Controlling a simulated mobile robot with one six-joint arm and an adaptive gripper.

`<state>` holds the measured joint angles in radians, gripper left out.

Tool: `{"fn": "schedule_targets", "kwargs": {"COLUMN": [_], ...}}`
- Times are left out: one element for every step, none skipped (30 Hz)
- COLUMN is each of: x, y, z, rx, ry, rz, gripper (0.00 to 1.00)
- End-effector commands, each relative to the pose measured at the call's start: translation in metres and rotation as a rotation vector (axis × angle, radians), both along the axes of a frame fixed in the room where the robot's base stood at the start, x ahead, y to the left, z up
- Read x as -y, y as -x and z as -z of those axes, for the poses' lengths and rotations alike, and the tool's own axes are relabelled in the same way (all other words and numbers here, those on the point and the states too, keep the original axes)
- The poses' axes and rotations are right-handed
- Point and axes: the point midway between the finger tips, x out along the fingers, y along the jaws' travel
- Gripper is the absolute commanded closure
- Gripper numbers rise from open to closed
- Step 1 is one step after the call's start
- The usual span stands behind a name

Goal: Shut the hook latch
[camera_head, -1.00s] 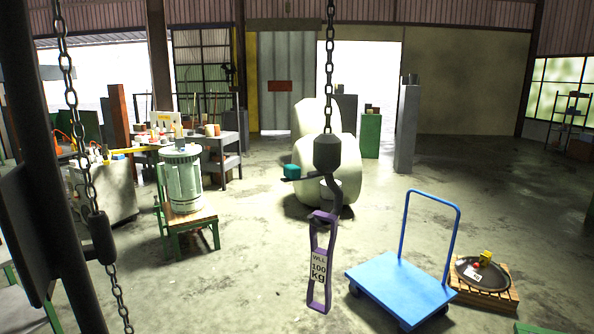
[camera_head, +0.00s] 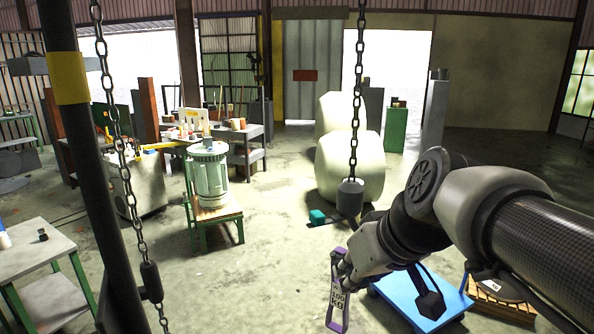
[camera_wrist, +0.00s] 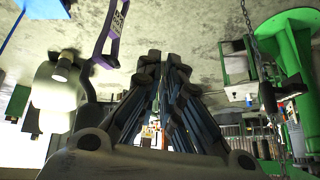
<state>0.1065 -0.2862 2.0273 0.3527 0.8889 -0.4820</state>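The dark hook block (camera_head: 350,197) hangs from a chain at the centre of the head view. Its latch, a dark rod with a teal end (camera_head: 317,217), sticks out to the left, swung away from the hook. A purple link (camera_head: 337,305) with a load label hangs below, its top partly hidden by my arm. It also shows in the wrist view (camera_wrist: 108,35), left of my gripper. My gripper (camera_wrist: 163,62) has its fingertips close together with nothing seen between them. In the head view it is largely hidden near the link.
A blue trolley (camera_head: 420,300) stands below my arm, beside a wooden pallet (camera_head: 505,303). A second chain (camera_head: 115,110) and a dark post (camera_head: 85,170) are on the left. A motor (camera_head: 208,175) stands on a green-legged stand. White sacks (camera_head: 350,165) are behind the hook.

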Motion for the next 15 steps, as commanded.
{"fn": "schedule_targets", "kwargs": {"x": [0.001, 0.001, 0.002, 0.003, 0.004, 0.004, 0.005, 0.006, 0.007, 0.008, 0.009, 0.010, 0.011, 0.011, 0.012], "y": [-0.017, -0.027, -0.039, -0.049, -0.058, -0.069, -0.078, -0.085, -0.095, -0.102, -0.108, -0.115, -0.120, -0.124, -0.128], "z": [-0.028, -0.039, -0.053, -0.063, -0.073, -0.085, -0.093, -0.102, -0.111, -0.117, -0.123, -0.130, -0.134, -0.137, -0.142], "rx": [0.016, 0.029, 0.044, 0.057, 0.069, 0.085, 0.096, 0.108, 0.122, 0.131, 0.141, 0.151, 0.159, 0.165, 0.173], "ry": [-0.007, -0.010, -0.015, -0.018, -0.019, -0.023, -0.026, -0.027, -0.029, -0.031, -0.030, -0.033, -0.032, -0.033, -0.034], "rz": [-0.014, -0.023, -0.036, -0.045, -0.054, -0.065, -0.074, -0.082, -0.091, -0.097, -0.104, -0.109, -0.115, -0.119, -0.123], "gripper": [1.00, 1.00, 1.00, 1.00, 1.00, 1.00, 1.00, 1.00, 1.00, 1.00, 1.00, 1.00, 1.00, 1.00, 1.00]}}
